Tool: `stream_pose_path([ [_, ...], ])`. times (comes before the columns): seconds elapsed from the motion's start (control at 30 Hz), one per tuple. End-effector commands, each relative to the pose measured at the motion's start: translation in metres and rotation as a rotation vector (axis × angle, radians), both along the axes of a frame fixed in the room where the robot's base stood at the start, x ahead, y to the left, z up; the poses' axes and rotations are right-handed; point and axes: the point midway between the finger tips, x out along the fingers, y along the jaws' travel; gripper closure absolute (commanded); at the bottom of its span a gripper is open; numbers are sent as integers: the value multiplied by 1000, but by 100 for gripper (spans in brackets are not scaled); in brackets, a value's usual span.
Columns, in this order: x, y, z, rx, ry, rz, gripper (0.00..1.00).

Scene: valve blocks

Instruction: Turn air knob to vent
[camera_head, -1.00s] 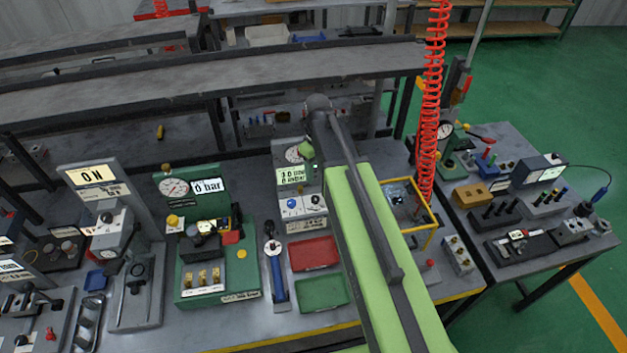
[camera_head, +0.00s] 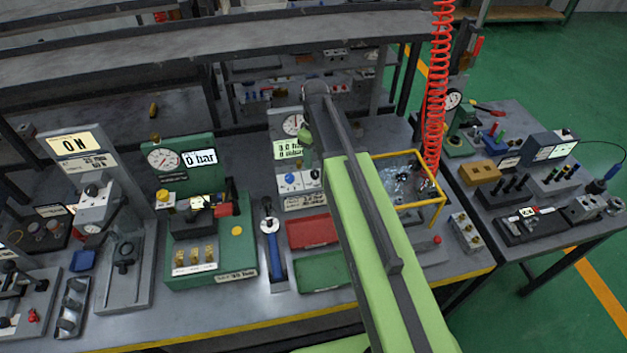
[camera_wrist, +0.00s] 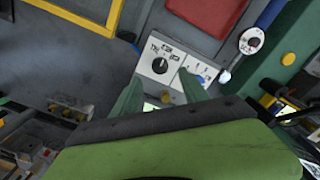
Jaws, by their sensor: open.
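A white control panel shows in the wrist view ahead of my gripper (camera_wrist: 160,96). It carries a black knob (camera_wrist: 159,65) with small labels around it, too small to read. A blue knob (camera_wrist: 201,78) sits beside it on the panel, partly behind the right finger. In the head view the blue knob (camera_head: 290,179) is on the panel below a gauge, left of my green arm. My two green fingers are spread apart and hold nothing. The black knob lies just beyond the gap between them. The arm hides my gripper in the head view.
A red tray (camera_head: 312,231) and a green tray (camera_head: 325,272) lie in front of the panel. A yellow frame (camera_head: 440,212) and a red coiled hose (camera_head: 436,90) stand to the right. A green gauge station (camera_head: 235,245) stands to the left.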

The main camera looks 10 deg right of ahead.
Motion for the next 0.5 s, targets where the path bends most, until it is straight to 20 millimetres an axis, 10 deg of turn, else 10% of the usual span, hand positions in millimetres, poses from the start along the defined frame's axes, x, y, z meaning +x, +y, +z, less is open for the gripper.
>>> stream_pose_path([
  [0.2, 0, 0, -54, 0, 0, 0, 48],
  [0.5, 0, 1, -67, 0, 0, 1, 48],
])
